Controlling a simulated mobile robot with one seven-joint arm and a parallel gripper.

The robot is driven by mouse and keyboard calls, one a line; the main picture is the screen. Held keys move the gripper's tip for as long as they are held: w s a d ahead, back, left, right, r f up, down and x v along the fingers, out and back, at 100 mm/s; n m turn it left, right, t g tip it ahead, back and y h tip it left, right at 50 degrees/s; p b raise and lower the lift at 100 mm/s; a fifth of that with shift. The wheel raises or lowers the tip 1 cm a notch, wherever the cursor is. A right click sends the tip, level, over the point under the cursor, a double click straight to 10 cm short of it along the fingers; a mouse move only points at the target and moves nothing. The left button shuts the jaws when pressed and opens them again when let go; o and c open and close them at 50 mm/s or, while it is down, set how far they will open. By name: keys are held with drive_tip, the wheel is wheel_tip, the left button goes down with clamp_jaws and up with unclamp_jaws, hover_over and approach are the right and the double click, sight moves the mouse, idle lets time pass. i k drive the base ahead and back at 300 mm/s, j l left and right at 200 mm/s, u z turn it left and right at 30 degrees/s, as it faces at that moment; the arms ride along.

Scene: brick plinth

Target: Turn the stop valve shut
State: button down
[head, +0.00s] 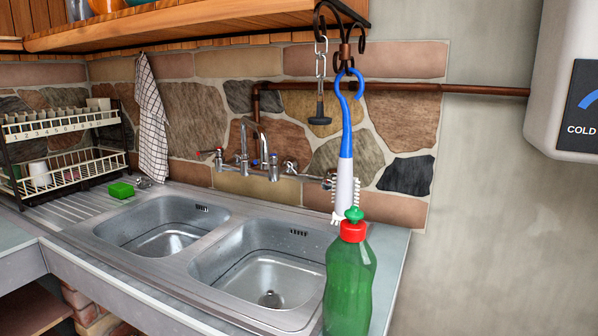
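No part clearly reads as the stop valve. A copper pipe (470,90) runs along the wall from the right, then bends down at the left behind the chrome tap (245,152). The tap stands at the back of the double sink, with a red-marked handle (207,154) at left and a blue-marked part (274,162) at right. A small chrome fitting (290,166) sits just right of the tap. Another metal piece (327,181) lies farther right, partly hidden by a hanging blue-and-white brush (346,150). I cannot tell whether either is the valve. My gripper is not in view.
A green bottle (348,275) with a red cap stands in front, right of the sink basins (265,262). A black plug (320,118) hangs on a chain. A wooden shelf (180,22) overhangs. A dish rack (70,150), towel (152,120) and green sponge (121,190) are left.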

sight(326, 184)
drive_tip(key=l+u, duration=0.9)
drive_tip(key=i+l, duration=0.1)
drive_tip(key=l, duration=0.2)
drive_tip(key=i+l, duration=0.1)
drive_tip(key=l, duration=0.2)
